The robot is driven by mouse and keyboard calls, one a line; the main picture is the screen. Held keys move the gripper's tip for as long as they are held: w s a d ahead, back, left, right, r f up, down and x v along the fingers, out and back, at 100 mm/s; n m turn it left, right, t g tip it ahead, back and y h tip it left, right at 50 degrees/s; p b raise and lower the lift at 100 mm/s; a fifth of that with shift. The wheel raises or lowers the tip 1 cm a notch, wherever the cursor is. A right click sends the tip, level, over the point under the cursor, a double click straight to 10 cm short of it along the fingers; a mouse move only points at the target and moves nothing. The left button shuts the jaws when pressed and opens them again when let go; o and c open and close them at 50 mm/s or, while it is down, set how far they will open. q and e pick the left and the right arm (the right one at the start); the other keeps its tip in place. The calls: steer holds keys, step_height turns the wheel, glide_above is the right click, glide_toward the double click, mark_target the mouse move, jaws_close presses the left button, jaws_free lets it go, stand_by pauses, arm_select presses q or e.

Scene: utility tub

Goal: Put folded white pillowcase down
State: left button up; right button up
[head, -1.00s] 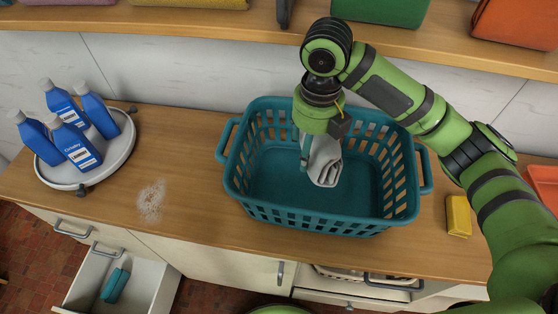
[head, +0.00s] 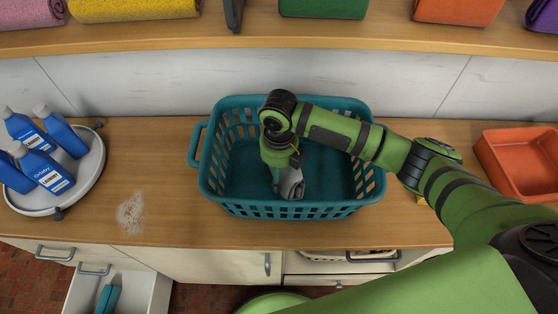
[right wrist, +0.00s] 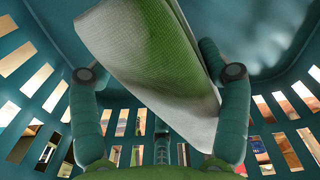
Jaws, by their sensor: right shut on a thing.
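The folded white pillowcase (head: 292,187) hangs inside the teal laundry basket (head: 210,190), near its front wall. In the right wrist view the pillowcase (right wrist: 145,55) is a pale folded bundle, tinted green in places, between the two fingers. My right gripper (head: 277,180) points down into the basket and is shut on the pillowcase. In the right wrist view the gripper (right wrist: 160,73) has slotted basket walls around it. I cannot tell whether the pillowcase touches the basket floor. My left gripper is not in view.
Blue bottles (head: 42,170) stand on a round grey tray (head: 88,172) at left. White powder (head: 131,213) lies on the wooden counter (head: 175,205). An orange tub (head: 510,170) is at right. A shelf (head: 250,30) with rolled towels runs above. A drawer (head: 140,290) stands open below.

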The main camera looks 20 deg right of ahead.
steer(key=w, duration=0.1)
steer(key=w+p, duration=0.1)
steer(key=shift+w+d+f, duration=0.2)
steer(key=shift+w+d, duration=0.1)
steer(key=shift+d, duration=0.05)
steer(key=shift+f, duration=0.3)
steer(key=shift+f, duration=0.15)
steer(key=o, duration=1.7)
steer(key=shift+f, duration=0.1)
step_height(320, 180, up, 8)
steer(key=shift+f+b, duration=0.1)
steer(key=shift+b, duration=0.6)
